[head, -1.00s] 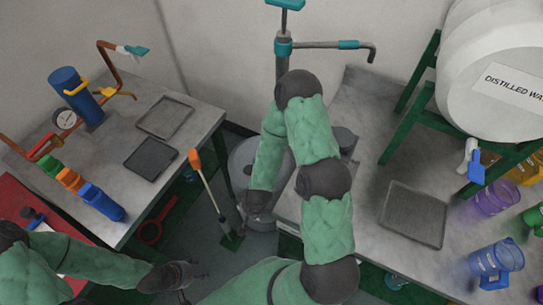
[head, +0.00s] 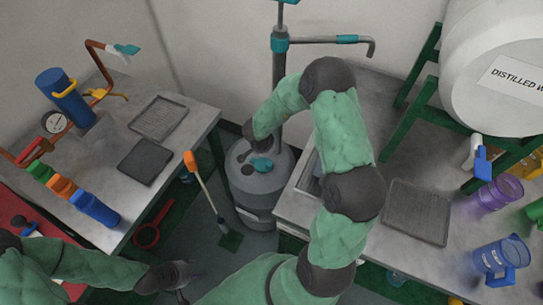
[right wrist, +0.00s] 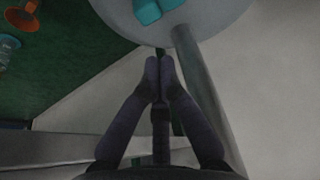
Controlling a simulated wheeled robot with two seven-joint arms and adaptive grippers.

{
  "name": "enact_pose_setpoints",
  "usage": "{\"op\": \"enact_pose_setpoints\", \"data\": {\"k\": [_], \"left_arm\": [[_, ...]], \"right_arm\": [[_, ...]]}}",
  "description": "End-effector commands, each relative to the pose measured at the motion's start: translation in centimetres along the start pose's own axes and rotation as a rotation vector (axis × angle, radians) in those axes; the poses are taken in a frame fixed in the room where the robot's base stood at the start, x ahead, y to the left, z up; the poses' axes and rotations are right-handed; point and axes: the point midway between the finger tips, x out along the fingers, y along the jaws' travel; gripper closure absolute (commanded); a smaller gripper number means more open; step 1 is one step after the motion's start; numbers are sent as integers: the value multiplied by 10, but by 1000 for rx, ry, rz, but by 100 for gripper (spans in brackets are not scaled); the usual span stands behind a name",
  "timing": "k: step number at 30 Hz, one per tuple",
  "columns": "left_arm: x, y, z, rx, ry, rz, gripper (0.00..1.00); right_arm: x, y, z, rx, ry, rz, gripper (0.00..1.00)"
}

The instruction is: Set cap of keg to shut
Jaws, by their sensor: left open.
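The keg (head: 262,195) is a grey drum standing on the floor between the two benches. Its teal cap (head: 262,165) sits on top; from here I cannot tell whether the cap is shut. In the right wrist view the keg's grey top (right wrist: 205,18) and the teal cap (right wrist: 148,10) show at the upper edge. My right gripper (right wrist: 160,62) has its fingertips together just short of the keg's edge in that view, with nothing visible between them. In the head view the right hand is over the keg, its fingers mostly hidden. My left gripper (head: 190,277) is open and empty at the lower left.
A pump column (head: 278,80) with a teal handle rises behind the keg. The right bench (head: 360,120) stands close beside the keg. A brush with an orange handle (head: 190,160) leans at left. A white distilled-water tank (head: 490,70) is at upper right.

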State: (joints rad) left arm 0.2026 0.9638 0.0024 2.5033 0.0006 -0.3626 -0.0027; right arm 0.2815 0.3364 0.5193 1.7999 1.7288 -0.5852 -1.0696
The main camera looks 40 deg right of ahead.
Motion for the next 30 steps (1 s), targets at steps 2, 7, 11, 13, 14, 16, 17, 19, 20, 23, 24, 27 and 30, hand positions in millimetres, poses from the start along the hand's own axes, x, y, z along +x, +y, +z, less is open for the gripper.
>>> {"op": "enact_pose_setpoints", "data": {"k": [2, 7, 11, 13, 14, 16, 17, 19, 20, 23, 24, 27, 30], "left_arm": [[1, 0, 0, 0, 0, 0, 45], [4, -2, 0, 0, 0, 0, 45], [13, -5, 0, 0, 0, 0, 45], [20, -7, -1, 0, 0, 0, 45], [23, -8, -1, 0, 0, 0, 45], [30, -11, -1, 0, 0, 0, 45], [33, -12, -1, 0, 0, 0, 45], [39, -14, -1, 0, 0, 0, 45], [42, -15, -2, 0, 0, 0, 45], [49, -17, -2, 0, 0, 0, 45], [51, -18, -2, 0, 0, 0, 45], [55, -20, -2, 0, 0, 0, 45], [57, -20, -2, 0, 0, 0, 45]], "right_arm": [[-2, 1, -4, 24, -6, 7, 100], [1, 2, -6, 40, -12, 12, 100], [17, 2, -4, 38, -13, 13, 100], [28, 2, -4, 38, -13, 12, 100], [34, 2, -4, 39, -12, 12, 100], [46, 3, -4, 39, -12, 13, 100], [51, 2, -4, 39, -12, 13, 100], [62, 3, -3, 38, -13, 13, 100], [66, 3, -3, 37, -13, 13, 100], [79, 3, -3, 38, -12, 13, 100], [83, 3, -4, 39, -12, 12, 100], [90, 2, -4, 39, -12, 11, 100], [95, 2, -4, 38, -12, 11, 100]]}}
